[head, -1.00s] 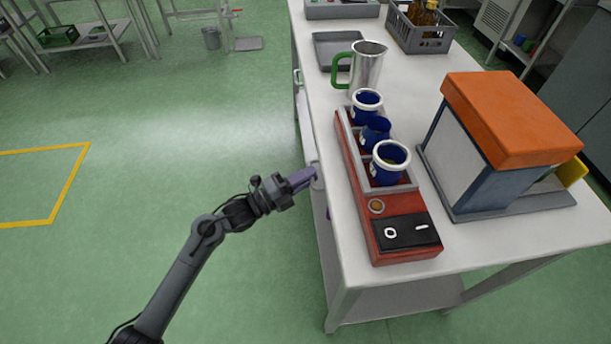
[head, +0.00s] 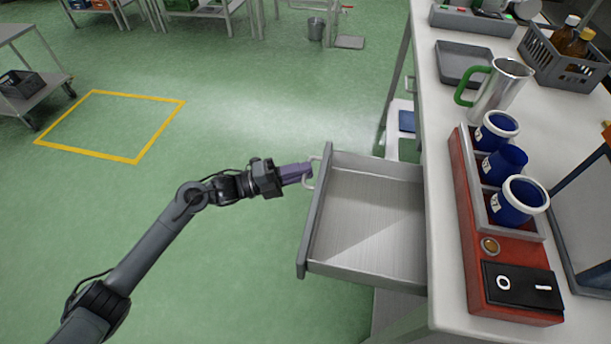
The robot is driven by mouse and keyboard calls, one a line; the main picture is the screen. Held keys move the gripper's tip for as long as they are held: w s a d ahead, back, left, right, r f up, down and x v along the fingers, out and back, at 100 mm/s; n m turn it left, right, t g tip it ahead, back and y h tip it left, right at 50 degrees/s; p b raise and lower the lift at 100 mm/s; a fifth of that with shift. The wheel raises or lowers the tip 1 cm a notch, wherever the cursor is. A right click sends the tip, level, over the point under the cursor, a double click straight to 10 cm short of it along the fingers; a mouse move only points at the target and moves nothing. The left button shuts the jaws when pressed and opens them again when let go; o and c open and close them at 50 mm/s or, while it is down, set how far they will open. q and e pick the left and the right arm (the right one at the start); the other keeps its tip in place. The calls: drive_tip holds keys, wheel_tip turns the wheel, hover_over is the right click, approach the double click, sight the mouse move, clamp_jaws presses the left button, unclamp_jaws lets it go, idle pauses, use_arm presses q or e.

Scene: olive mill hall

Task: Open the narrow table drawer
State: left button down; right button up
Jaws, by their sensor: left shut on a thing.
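The narrow table drawer (head: 365,222) stands pulled out from the left side of the white table (head: 448,270). It is grey and its visible inside is empty. A light handle (head: 313,174) is on its front panel, toward the far end. My left gripper (head: 308,172) has purple fingers and is shut on the handle, reaching in from the left. My right gripper is not in view.
A red unit (head: 470,215) with blue cups and a black switch stands on the table near the drawer. Behind it are a steel jug (head: 500,88), a grey tray (head: 462,62) and a bottle crate (head: 565,68). The green floor left of the drawer is clear.

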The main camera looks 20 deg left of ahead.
use_arm(q)
drive_tip(key=shift+s+a, duration=0.1)
drive_tip(key=shift+a, duration=0.6)
drive_tip(key=c, duration=1.2)
unclamp_jaws()
drive_tip(key=shift+o, duration=0.2)
drive_tip(key=shift+a, duration=0.1)
drive_tip(key=p+v, duration=0.2)
drive_tip(key=v, duration=0.8)
drive_tip(key=shift+a+p, duration=0.3)
drive_tip(key=shift+s, duration=0.15)
